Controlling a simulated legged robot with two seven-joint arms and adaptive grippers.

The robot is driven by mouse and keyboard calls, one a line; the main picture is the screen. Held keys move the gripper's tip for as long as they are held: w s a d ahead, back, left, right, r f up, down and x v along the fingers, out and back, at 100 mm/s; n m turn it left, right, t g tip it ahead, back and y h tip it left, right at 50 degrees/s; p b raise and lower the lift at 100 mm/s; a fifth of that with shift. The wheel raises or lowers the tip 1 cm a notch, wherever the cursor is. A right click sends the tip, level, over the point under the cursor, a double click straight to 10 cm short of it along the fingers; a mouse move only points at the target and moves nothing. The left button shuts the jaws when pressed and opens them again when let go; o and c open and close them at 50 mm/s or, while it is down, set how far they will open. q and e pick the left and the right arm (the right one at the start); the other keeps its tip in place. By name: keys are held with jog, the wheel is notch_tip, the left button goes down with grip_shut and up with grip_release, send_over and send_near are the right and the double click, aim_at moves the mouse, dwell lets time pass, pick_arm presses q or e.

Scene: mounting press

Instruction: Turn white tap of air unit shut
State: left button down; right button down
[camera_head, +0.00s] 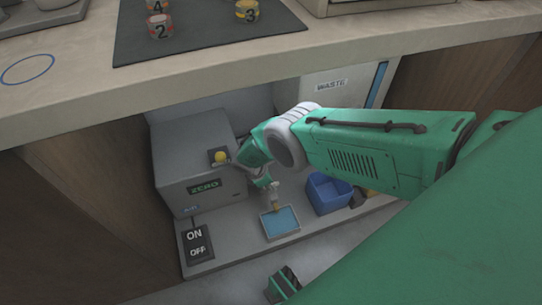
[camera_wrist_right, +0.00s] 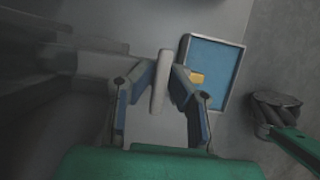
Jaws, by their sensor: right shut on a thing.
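The white tap (camera_wrist_right: 158,82) shows in the right wrist view as a pale upright bar. My right gripper (camera_wrist_right: 160,85) has its two blue-padded fingers on either side of it and is shut on it. In the head view, my right gripper (camera_head: 268,186) is low in the bay under the counter, just right of the grey unit (camera_head: 195,170) with the ZERO label. The tap cannot be made out there, and my forearm covers part of the area behind it. I cannot see my left gripper clearly in either view.
A blue-floored tray (camera_head: 281,222) lies just below the gripper, and a blue bin (camera_head: 328,193) stands to its right. An ON/OFF panel (camera_head: 196,243) is at the left. A WASTE-labelled box (camera_head: 335,86) is behind. The counter edge (camera_head: 150,122) overhangs the bay.

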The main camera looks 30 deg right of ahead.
jog(key=shift+w+r, duration=0.1)
jog(key=shift+w, duration=0.1)
jog(key=c, duration=1.6)
grip_release()
jog(key=shift+s, duration=0.15)
